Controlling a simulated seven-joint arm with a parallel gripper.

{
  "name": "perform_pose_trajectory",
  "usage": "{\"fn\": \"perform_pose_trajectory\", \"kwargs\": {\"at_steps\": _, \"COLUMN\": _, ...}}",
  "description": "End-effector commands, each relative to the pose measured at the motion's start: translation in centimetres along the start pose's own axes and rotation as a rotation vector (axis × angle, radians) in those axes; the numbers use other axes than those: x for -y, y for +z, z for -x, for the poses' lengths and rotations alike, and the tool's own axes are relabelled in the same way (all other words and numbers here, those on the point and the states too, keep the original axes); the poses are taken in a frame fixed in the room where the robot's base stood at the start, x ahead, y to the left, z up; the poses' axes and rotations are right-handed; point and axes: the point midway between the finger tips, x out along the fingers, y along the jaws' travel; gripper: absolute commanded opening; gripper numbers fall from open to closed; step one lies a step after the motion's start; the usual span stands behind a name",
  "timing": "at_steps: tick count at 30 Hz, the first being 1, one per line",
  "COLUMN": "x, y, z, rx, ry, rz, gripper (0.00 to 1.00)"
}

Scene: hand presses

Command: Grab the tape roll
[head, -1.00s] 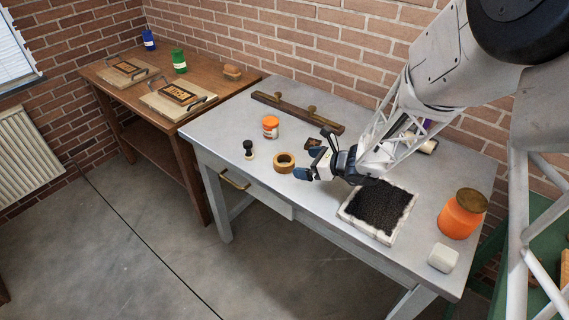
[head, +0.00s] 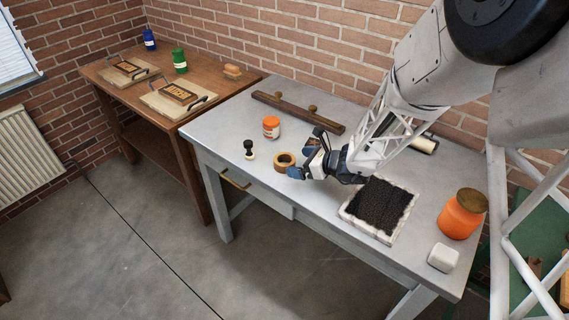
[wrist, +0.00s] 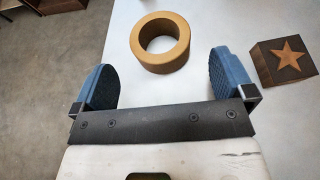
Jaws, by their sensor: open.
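The tan tape roll (head: 284,160) lies flat on the grey table, near its front edge. My gripper (head: 306,160) is just to the right of it in the head view, with one blue finger close to the roll. In the wrist view the roll (wrist: 160,42) lies ahead of the gripper (wrist: 165,82), between the lines of the two widely parted blue fingers and beyond their tips. The gripper is open and empty.
A wooden block with a star (wrist: 284,60) sits right of the right finger. A black-handled stamp (head: 249,149) and an orange-lidded jar (head: 271,127) stand left of and behind the roll. A wooden rail (head: 297,112) lies further back. A black-filled tray (head: 380,207) is at right.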

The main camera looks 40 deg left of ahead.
Motion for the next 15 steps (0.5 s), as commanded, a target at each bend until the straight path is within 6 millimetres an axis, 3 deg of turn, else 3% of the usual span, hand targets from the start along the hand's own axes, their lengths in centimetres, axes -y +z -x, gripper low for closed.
{"fn": "perform_pose_trajectory", "kwargs": {"at_steps": 15, "x": 0.0, "y": 0.1, "z": -4.4, "rx": 0.000, "ry": 0.001, "rz": 0.000, "gripper": 1.00}}
